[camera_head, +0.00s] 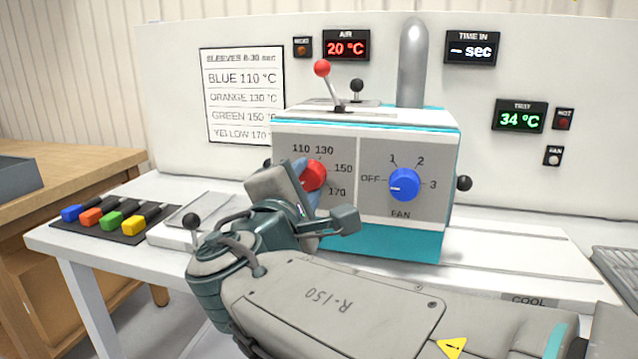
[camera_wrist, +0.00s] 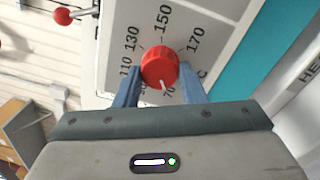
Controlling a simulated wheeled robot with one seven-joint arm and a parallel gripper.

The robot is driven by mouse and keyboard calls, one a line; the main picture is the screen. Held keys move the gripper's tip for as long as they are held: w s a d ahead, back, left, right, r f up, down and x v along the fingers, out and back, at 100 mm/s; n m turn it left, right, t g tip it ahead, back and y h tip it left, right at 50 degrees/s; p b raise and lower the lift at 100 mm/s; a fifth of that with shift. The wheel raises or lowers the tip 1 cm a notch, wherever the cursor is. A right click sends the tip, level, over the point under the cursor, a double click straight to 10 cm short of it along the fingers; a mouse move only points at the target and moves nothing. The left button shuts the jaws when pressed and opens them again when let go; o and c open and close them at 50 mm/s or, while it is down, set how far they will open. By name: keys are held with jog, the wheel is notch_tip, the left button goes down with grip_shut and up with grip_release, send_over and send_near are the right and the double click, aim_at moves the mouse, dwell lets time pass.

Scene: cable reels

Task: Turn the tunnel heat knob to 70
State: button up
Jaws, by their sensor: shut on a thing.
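The red heat knob (camera_head: 315,175) is on the grey left panel of the tunnel box, among printed numbers 110, 130, 150 and 170. My gripper (camera_head: 307,184) is at this knob and hides the lower left of its dial. In the wrist view the red knob (camera_wrist: 160,65) sits between the two blue fingers of my gripper (camera_wrist: 160,80), which are shut on its sides. The knob's white pointer line points down, close to the 70 label (camera_wrist: 168,93). That label and the 90 are partly hidden by the knob and gripper.
The blue fan knob (camera_head: 405,184) is to the right, its mark toward OFF. A red-balled lever (camera_head: 322,69) stands on top of the box. The air display (camera_head: 346,45) reads 20 °C; the tray display (camera_head: 519,116) reads 34 °C. Coloured sleeves (camera_head: 110,219) lie at left.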

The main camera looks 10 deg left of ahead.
jog(key=o, duration=1)
jog(key=s, duration=0.4)
jog(key=s+p, duration=0.1)
jog(key=s, duration=0.4)
jog(key=s+a, duration=0.1)
jog(key=s, duration=0.3)
jog(key=shift+s+f, duration=0.3)
jog(key=shift+s, duration=0.1)
jog(key=shift+r, duration=0.15)
